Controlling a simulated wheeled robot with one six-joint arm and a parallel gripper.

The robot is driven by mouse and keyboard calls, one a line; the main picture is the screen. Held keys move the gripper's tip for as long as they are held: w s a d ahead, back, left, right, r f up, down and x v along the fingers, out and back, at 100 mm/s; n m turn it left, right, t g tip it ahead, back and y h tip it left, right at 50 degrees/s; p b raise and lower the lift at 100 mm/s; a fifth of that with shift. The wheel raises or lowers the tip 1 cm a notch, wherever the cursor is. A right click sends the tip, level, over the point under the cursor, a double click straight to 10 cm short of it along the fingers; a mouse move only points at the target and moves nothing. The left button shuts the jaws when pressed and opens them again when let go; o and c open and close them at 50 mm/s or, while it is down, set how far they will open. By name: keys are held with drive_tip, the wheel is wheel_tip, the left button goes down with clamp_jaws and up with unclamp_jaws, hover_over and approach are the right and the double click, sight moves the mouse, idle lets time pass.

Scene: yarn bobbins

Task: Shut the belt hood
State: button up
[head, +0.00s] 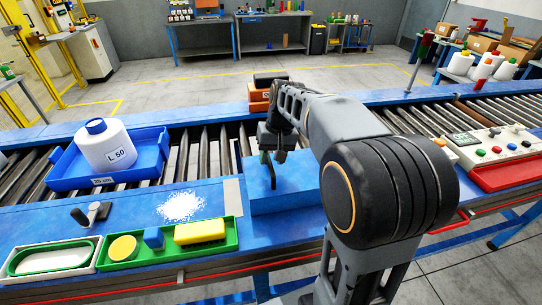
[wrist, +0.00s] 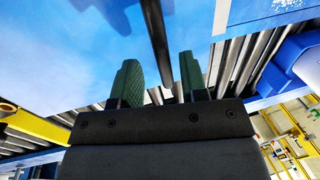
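A blue box-like cover (head: 300,195), which looks like the belt hood, sits across the conveyor's near edge in the middle of the head view. Its blue surface also fills the top left of the wrist view (wrist: 60,50). My gripper (head: 272,160) points down over the cover. In the wrist view its two green fingers (wrist: 158,85) stand apart. A dark bar (wrist: 156,40), perhaps the hood's handle, reaches into the gap between them; I cannot tell whether they touch it. My arm hides the cover's right side, so how far it is open is unclear.
A blue tray (head: 65,180) with a white bobbin (head: 105,150) is on the rollers at the left. Green trays (head: 215,245) stand on the front ledge beside white scraps (head: 181,206). An orange box (head: 258,98) is behind the cover. A button panel (head: 495,145) is at the right.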

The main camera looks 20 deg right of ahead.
wheel_tip(320, 180, up, 14)
drive_tip(key=d, duration=0.2)
drive_tip(key=shift+s+d+f, duration=0.25)
drive_tip(key=shift+d, duration=0.1)
idle(0.5)
drive_tip(key=s+a+f+n+t+h, duration=0.1)
drive_tip(key=s+a+f+t, duration=0.1)
drive_tip(key=s+f, duration=0.5)
drive_tip(key=s+a+f+t+h, duration=0.1)
drive_tip(key=s+a+f+t, duration=0.1)
drive_tip(key=s+f, duration=0.5)
drive_tip(key=shift+a+f+n, duration=0.4)
drive_tip(key=shift+f, duration=0.25)
